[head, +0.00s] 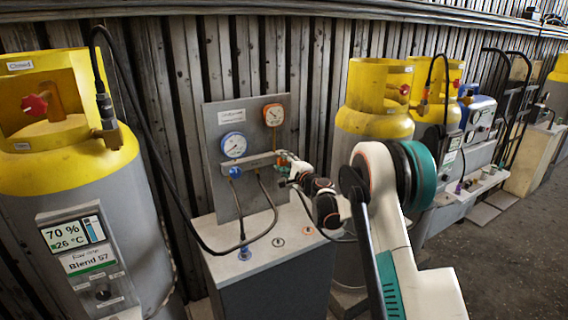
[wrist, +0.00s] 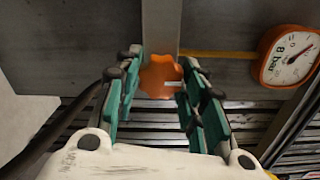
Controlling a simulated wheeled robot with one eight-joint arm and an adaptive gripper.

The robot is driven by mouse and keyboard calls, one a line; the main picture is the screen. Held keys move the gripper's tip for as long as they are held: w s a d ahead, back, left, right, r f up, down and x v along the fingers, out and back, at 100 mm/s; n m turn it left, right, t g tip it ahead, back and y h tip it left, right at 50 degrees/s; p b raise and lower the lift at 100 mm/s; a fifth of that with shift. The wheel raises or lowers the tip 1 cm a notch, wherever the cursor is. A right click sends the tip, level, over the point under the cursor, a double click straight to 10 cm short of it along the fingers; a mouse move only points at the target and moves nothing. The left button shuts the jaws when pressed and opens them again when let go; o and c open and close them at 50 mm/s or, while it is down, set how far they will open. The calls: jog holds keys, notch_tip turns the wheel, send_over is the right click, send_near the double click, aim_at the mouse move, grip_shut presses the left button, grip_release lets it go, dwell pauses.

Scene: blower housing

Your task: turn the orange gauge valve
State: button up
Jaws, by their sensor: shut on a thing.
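The orange gauge valve (wrist: 160,76) is a lobed orange knob, seen between my two fingertips in the wrist view. My gripper (wrist: 162,84) is shut on it, with a teal finger pad on either side. In the head view my gripper (head: 284,162) is at the right end of the grey manifold bar (head: 262,160), just below the orange gauge (head: 273,115), and it largely hides the knob. The orange gauge also shows at the upper right of the wrist view (wrist: 288,56).
A blue gauge (head: 233,145) and a blue valve (head: 235,172) are on the left of the panel (head: 221,185). A black hose (head: 160,175) loops past the panel's left side. Yellow-topped cylinders stand left (head: 62,165) and right (head: 372,120).

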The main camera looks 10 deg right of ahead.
jog(key=o, duration=1.1)
jog(key=shift+s, duration=0.1)
jog(key=v, duration=1.1)
jog(key=shift+s+d, duration=0.2)
jog(key=shift+s, duration=0.15)
